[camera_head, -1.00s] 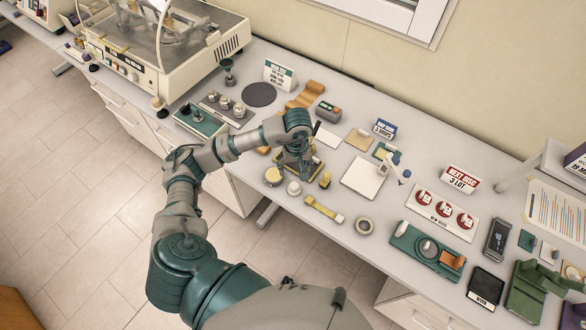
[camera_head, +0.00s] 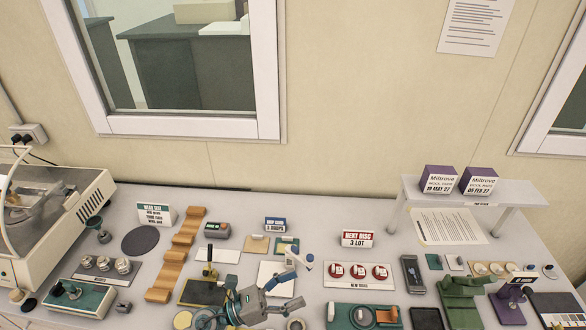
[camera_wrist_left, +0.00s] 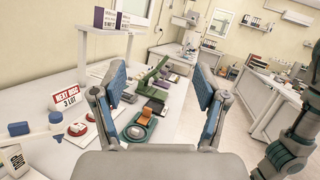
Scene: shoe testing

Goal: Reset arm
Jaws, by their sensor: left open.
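My left gripper (camera_head: 294,291) shows low in the middle of the head view, above the front part of the bench. Its fingers point to the right and are apart, with nothing between them. In the left wrist view the two blue-padded fingers of the left gripper (camera_wrist_left: 161,84) stand wide apart and empty, facing along the bench. Most of my left arm is below the head view. My right gripper shows in neither view. A grey arm link at the right edge of the left wrist view looks like my own.
Around the left gripper lie a white pad (camera_head: 277,271), a card with red discs (camera_head: 359,275) and a green device (camera_head: 345,317). A tester machine (camera_head: 45,232) stands at left. A raised shelf (camera_head: 512,190) with purple boxes stands at right. The wall is behind.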

